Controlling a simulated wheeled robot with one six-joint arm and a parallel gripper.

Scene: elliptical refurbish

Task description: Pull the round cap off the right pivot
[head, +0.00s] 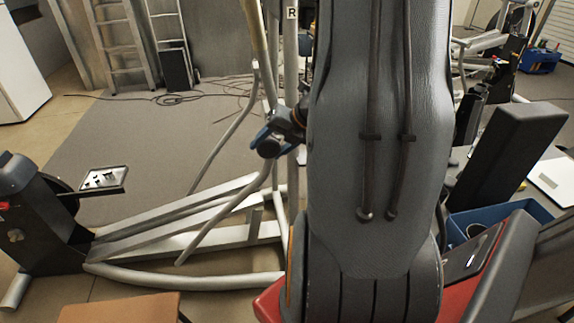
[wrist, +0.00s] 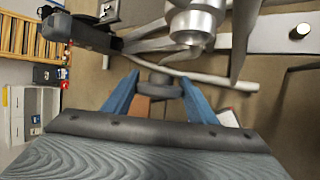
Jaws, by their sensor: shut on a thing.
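My gripper (wrist: 160,82) has its two blue fingers closed on the sides of a dark grey round cap (wrist: 159,90). In the head view my gripper (head: 268,142) is beside the elliptical's pale upright, left of my large grey arm, which hides part of the machine. A silver metal pivot part (wrist: 194,24) shows above and right of the cap in the wrist view. In that picture the cap sits apart from this part, but I cannot tell the depth between them.
The elliptical's base rails (head: 190,232) and lower tubes spread left of my arm. A blue bin (head: 500,218) and a black padded block (head: 510,150) are at right. Grey floor mat behind is mostly clear.

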